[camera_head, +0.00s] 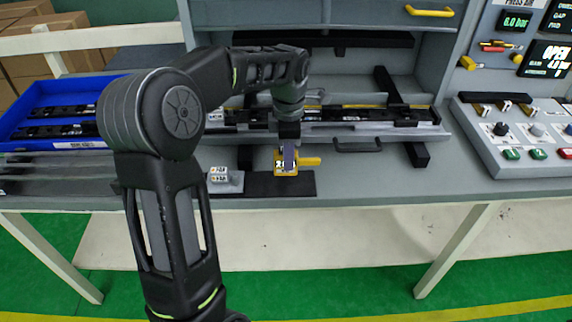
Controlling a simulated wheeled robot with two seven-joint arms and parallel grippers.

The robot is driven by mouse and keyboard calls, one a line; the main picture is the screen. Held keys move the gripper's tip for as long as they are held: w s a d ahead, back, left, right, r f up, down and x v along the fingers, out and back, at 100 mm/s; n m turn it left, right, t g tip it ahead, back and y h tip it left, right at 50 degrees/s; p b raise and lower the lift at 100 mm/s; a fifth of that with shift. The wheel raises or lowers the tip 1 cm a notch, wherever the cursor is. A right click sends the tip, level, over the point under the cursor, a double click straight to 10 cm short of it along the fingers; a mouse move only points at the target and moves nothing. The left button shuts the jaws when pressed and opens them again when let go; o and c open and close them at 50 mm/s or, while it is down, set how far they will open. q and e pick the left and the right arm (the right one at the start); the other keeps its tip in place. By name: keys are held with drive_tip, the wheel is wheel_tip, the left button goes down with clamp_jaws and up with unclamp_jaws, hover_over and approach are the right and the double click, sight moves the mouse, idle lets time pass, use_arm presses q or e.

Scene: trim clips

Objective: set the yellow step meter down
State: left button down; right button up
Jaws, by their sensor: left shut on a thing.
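The yellow step meter (281,168) is at the front middle of the bench, at the dark mat (258,186). It has a yellow body with a stub out to the right and a light face with dark marks. My left gripper (289,157) comes down on it from above and is shut on it. The gripper covers part of the meter, and I cannot tell whether its underside touches the mat. My right gripper is not in view.
A small grey block with white dials (219,176) stands left of the meter. Behind is a long rail fixture (345,116). A blue tray (40,100) with dark strips is at the left. A button panel (512,140) is at the right. The bench front right of the mat is clear.

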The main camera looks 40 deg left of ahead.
use_arm(q)
drive_tip(key=shift+f, duration=1.8)
drive_tip(key=shift+f, duration=0.2)
drive_tip(key=c, duration=1.1)
unclamp_jaws()
wheel_tip(320, 180, up, 12)
drive_tip(key=shift+r, duration=0.2)
